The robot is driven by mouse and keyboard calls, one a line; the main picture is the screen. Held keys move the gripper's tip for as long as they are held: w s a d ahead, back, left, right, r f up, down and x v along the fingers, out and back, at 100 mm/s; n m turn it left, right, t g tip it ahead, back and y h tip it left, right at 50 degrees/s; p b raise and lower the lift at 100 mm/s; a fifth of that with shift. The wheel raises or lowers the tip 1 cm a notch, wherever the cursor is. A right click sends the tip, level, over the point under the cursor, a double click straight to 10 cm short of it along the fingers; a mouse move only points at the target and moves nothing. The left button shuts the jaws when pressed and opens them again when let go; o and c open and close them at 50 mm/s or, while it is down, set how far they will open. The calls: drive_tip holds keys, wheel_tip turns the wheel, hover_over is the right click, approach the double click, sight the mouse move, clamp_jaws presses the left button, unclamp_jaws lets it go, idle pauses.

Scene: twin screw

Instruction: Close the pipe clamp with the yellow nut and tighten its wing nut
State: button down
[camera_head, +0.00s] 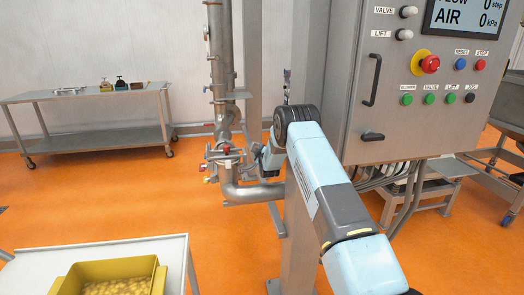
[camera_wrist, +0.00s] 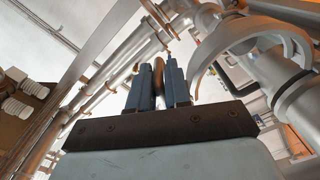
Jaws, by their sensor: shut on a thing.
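The steel pipe (camera_head: 222,70) runs down the middle of the head view to a joint with clamp parts (camera_head: 222,155). A small red part (camera_head: 226,149) and a small yellow part (camera_head: 207,180) show there; the yellow one is too small to make out as a nut. My gripper (camera_head: 262,158) is just right of this joint. In the wrist view my gripper (camera_wrist: 158,85) is shut on a narrow brown rounded part (camera_wrist: 158,72); I cannot tell exactly which part. A curved metal clamp half (camera_wrist: 250,22) arches on the right, apart from the fingers.
A grey control cabinet (camera_head: 400,130) stands close on the right of my arm. A metal table (camera_head: 90,97) with small items is at the back left. A yellow crate (camera_head: 108,282) sits on a cart in front. Orange floor (camera_head: 90,200) between is clear.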

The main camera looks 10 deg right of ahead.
drive_tip(key=shift+a+r+n, duration=0.35)
drive_tip(key=shift+a+n, duration=0.05)
drive_tip(key=shift+a, duration=0.15)
drive_tip(key=shift+a+r+n, duration=0.35)
drive_tip(key=shift+a+n, duration=0.05)
drive_tip(key=shift+a, duration=0.15)
drive_tip(key=c, duration=1.2)
unclamp_jaws()
drive_tip(key=shift+o, duration=0.2)
drive_tip(key=shift+s+f, duration=0.1)
drive_tip(key=shift+s, duration=0.35)
drive_tip(key=s, duration=1.1)
